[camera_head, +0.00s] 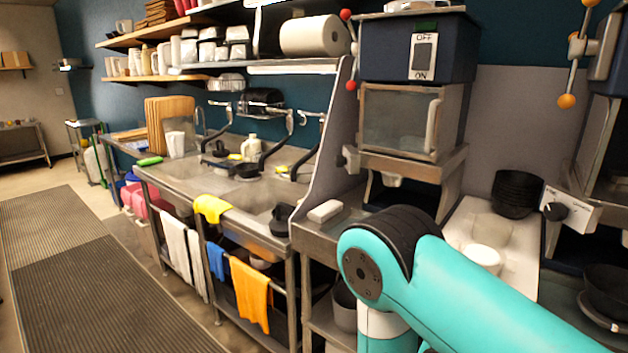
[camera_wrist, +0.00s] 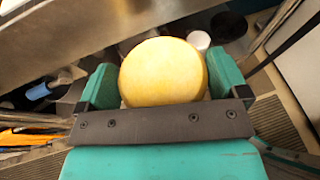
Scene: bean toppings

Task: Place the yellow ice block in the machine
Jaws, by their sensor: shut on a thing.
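The yellow ice block (camera_wrist: 163,72) is a round, pale yellow disc in the wrist view. My gripper (camera_wrist: 160,88) is shut on it, with one teal finger on each side. In the head view my teal arm fills the lower right, and the gripper and block are out of sight. The machine (camera_head: 415,50) stands at the back centre-right of the head view. It has a dark blue top with an OFF/ON switch (camera_head: 423,56) and a clear-fronted compartment (camera_head: 398,120) with a handle. The compartment door looks shut.
A stack of black bowls (camera_head: 517,193) stands on the white tray (camera_head: 530,250) right of the machine. A second machine (camera_head: 600,150) is at the right edge. A sink counter (camera_head: 180,180) lies to the left. Floor mats (camera_head: 100,290) cover open floor at far left.

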